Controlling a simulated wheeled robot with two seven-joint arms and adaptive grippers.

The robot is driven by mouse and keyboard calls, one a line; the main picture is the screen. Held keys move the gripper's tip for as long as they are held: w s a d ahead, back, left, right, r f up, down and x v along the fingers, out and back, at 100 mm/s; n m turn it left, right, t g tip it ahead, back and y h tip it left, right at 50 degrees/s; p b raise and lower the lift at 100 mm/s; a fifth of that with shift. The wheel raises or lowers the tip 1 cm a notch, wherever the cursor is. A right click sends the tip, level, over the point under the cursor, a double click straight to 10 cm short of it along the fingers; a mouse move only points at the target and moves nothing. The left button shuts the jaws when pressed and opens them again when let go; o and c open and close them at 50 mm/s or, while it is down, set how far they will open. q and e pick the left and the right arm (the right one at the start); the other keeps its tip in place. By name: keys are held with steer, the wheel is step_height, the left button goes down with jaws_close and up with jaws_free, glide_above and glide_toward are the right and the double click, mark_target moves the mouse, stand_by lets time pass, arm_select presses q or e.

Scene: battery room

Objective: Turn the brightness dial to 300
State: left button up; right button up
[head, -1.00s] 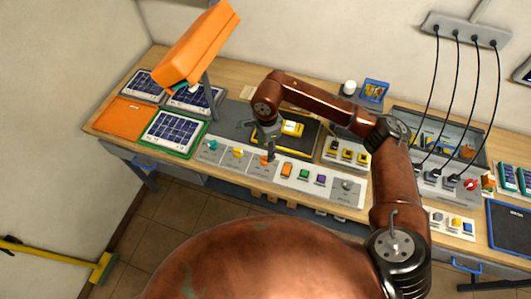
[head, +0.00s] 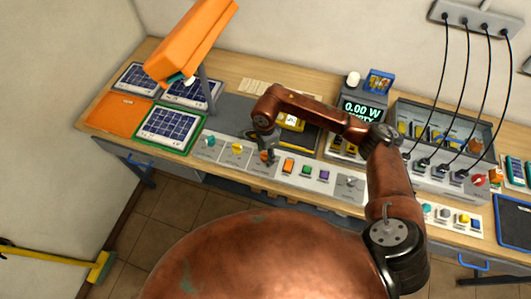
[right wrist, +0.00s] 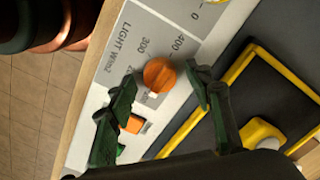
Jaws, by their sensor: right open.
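The brightness dial is an orange knob (right wrist: 159,75) on a grey panel marked "LIGHT W/m2", with the figures 300 and 400 printed beside it. It also shows, partly covered, in the head view (head: 269,157). My right gripper (right wrist: 161,78) is open, with one green-tipped finger on each side of the dial and a small gap to it on both sides. In the head view my right gripper (head: 266,147) is over the dial. My left gripper is out of view.
A teal knob (head: 209,141) and a yellow knob (head: 237,147) sit left of the dial. Orange, green and purple buttons (head: 306,171) are to its right. A display (head: 362,112) reads "0.00 W". An orange lamp (head: 192,40) hangs over solar panels (head: 168,127).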

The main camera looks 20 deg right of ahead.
steer(key=shift+f, duration=0.15)
steer(key=shift+c, duration=0.6)
steer(key=c, duration=1)
steer(key=shift+c, duration=0.2)
